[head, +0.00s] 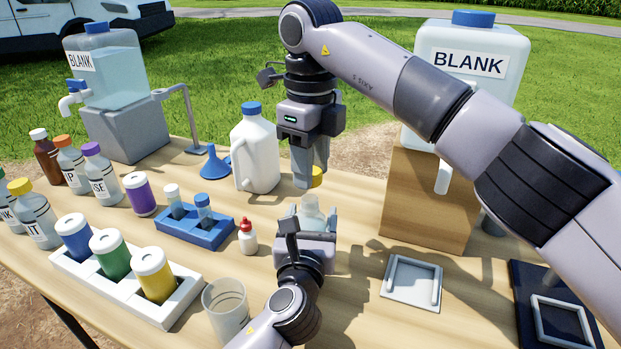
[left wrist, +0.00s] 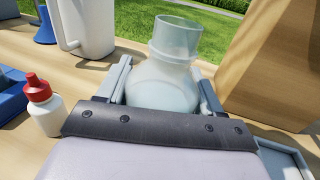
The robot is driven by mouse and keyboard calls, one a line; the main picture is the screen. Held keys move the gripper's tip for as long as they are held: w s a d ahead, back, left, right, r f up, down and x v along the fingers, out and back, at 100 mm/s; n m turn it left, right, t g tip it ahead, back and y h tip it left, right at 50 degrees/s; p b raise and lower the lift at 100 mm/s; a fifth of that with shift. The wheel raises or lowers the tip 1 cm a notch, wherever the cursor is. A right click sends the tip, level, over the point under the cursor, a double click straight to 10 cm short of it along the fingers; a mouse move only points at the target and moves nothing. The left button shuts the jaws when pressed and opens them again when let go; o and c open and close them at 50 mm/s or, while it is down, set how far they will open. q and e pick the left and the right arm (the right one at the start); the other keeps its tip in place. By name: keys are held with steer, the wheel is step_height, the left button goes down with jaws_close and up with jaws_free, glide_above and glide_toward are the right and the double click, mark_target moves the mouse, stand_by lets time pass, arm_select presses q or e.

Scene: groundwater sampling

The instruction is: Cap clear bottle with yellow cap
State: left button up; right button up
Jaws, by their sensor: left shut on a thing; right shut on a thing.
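The clear bottle (head: 311,212) stands upright and uncapped, with its open neck up. My left gripper (head: 308,226) is shut on its body from the near side. In the left wrist view the bottle (left wrist: 166,72) sits between the two fingers, and its lower part is hidden behind the gripper. The yellow cap (head: 317,176) is held between the fingertips of my right gripper (head: 309,170), which points down. The cap is above the bottle's neck in the head view, with a gap between them. The right gripper and cap are not in the left wrist view.
A white jug (head: 254,150) stands behind the bottle. A red-capped dropper bottle (head: 247,237) and blue vial rack (head: 196,230) are at left. A wooden block (head: 420,205) under a large BLANK container (head: 468,60) is at right. A grey tray (head: 412,281) lies front right.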

mark_target(311, 206)
steer(key=shift+f, duration=0.75)
steer(key=shift+f, duration=0.9)
steer(key=shift+f, duration=0.6)
